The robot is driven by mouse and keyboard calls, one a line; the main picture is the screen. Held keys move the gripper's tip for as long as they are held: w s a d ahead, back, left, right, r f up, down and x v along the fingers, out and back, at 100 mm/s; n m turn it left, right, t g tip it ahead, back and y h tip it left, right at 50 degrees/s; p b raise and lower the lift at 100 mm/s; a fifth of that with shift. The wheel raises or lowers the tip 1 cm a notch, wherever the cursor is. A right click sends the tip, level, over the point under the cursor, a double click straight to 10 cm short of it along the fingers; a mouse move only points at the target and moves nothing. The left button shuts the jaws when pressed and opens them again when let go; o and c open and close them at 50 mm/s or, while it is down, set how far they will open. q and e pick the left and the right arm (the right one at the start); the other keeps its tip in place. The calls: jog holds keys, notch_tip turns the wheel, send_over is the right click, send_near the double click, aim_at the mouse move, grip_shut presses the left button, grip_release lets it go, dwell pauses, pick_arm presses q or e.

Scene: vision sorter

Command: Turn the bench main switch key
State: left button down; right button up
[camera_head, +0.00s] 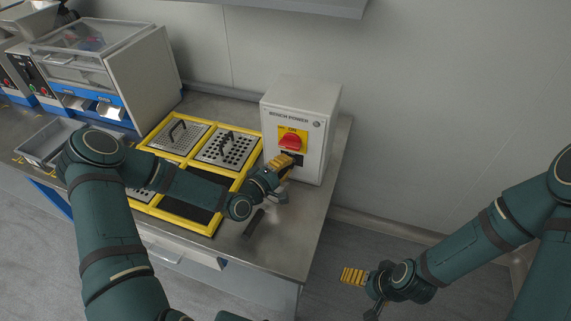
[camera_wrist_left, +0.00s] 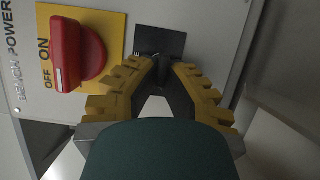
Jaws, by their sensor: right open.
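The bench power box (camera_head: 301,129) is a pale cabinet at the back right of the bench. Its front carries a red rotary switch (camera_head: 291,141) on a yellow plate, also seen in the left wrist view (camera_wrist_left: 78,52). A small black plate (camera_wrist_left: 160,42) sits beside the yellow plate; a key on it cannot be made out clearly. My left gripper (camera_head: 281,168) is at the box front, its yellow-padded fingertips (camera_wrist_left: 163,66) on either side of the black plate's lower edge. Whether they hold anything is unclear. My right gripper (camera_head: 362,291) is open and empty, off the bench's right side.
A yellow frame (camera_head: 207,179) with perforated, handled plates lies left of the box. A small dark bar (camera_head: 254,222) lies on the bench near the left gripper. A machine with a clear lid (camera_head: 92,37) and a grey tray (camera_head: 50,143) stand left. Floor is clear at right.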

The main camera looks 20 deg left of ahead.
dwell(0.3)
pick_arm(q)
jog(key=c, duration=1.1)
grip_release()
jog(key=v, duration=1.2)
